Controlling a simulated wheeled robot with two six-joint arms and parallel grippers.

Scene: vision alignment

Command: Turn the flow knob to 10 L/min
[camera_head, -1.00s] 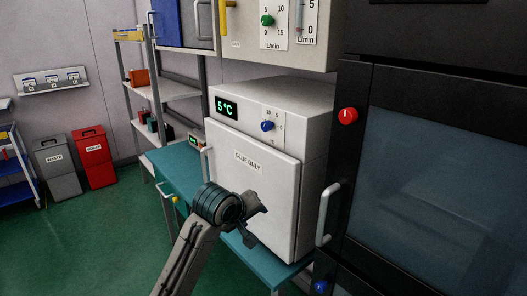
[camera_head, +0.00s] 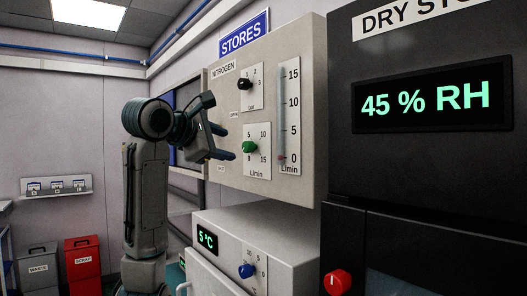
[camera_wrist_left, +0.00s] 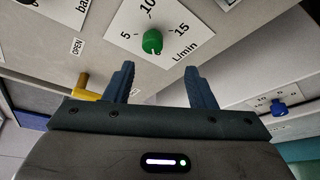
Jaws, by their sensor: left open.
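The green flow knob (camera_head: 249,147) sits on a white L/min dial marked 0, 5, 10 and 15, on the grey nitrogen panel (camera_head: 226,92). The flow tube (camera_head: 288,118) beside it has a red float near 0. My left gripper (camera_head: 228,143) is raised just left of the knob in the head view, open and empty. In the left wrist view the knob (camera_wrist_left: 152,41) lies beyond and between the open fingertips (camera_wrist_left: 159,68), not touched. I cannot make out which mark the knob's pointer faces. My right gripper is out of view.
A black bar knob (camera_head: 245,84) sits above the green knob. A yellow handle (camera_wrist_left: 83,88) by an OPEN label stands left of my fingers.

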